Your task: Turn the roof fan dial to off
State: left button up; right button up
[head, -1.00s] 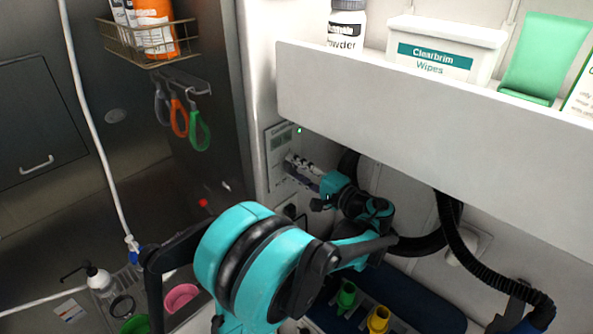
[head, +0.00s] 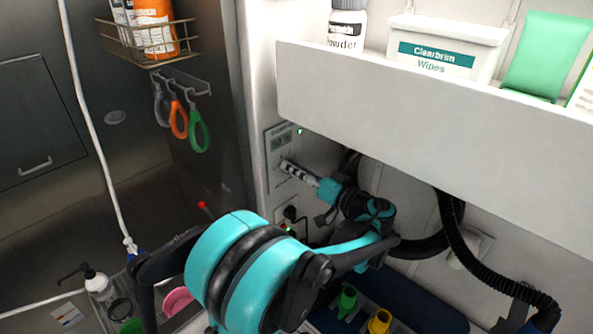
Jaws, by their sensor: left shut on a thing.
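A pale control panel (head: 272,152) with a small display and a small indicator light (head: 299,131) is on the wall end under the white shelf. My left gripper (head: 286,166) reaches the panel's face from the right, its striped fingers close together. It is shut on the roof fan dial, which the fingers hide, so I cannot read its setting. My right gripper is not in view.
The white shelf (head: 420,120) overhangs my left forearm and holds a wipes box (head: 440,48), a powder bottle (head: 347,25) and a green pouch (head: 545,55). A black hose (head: 455,235) hangs at right. A socket with a plug (head: 290,214) is below the panel.

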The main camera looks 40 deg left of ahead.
pick_arm(q)
jog(key=shift+n, duration=0.6)
jog(key=shift+f, duration=0.1)
jog(key=o, duration=1.2)
jog(key=shift+c, duration=0.2)
jog(key=shift+d, duration=0.1)
jog(key=s+d, duration=0.1)
jog(key=d, duration=1.1)
jog(key=shift+a, duration=0.15)
